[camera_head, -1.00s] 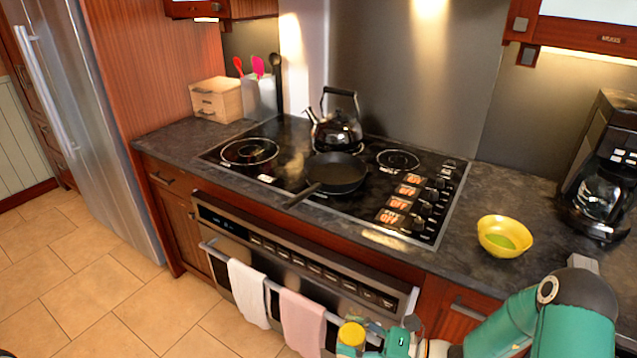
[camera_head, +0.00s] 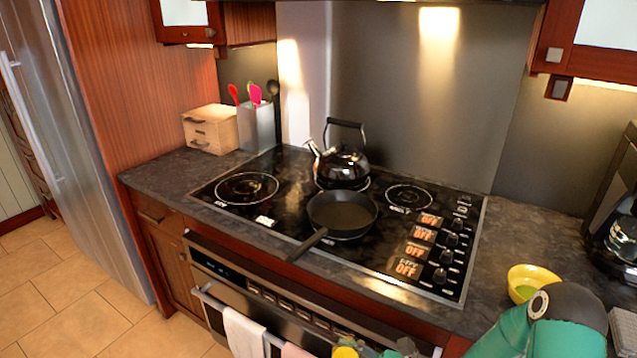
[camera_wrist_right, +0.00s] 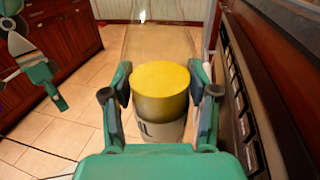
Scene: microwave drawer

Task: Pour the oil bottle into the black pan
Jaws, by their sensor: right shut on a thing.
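The black pan (camera_head: 342,214) sits on the front middle of the stovetop in the head view, its handle toward the counter's front edge. My right gripper (camera_wrist_right: 160,100) is shut on the oil bottle (camera_wrist_right: 160,90), which shows a yellow part and a pale label in the right wrist view. In the head view, only the bottle's yellow part (camera_head: 345,351) shows at the bottom edge, below and in front of the stove.
A black kettle (camera_head: 342,165) stands behind the pan. A yellow bowl (camera_head: 536,278) is on the right counter, partly behind my right arm. A coffee maker (camera_head: 622,225) stands at far right. Towels (camera_head: 243,332) hang on the oven handle (camera_head: 222,302). The left burner (camera_head: 246,188) is clear.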

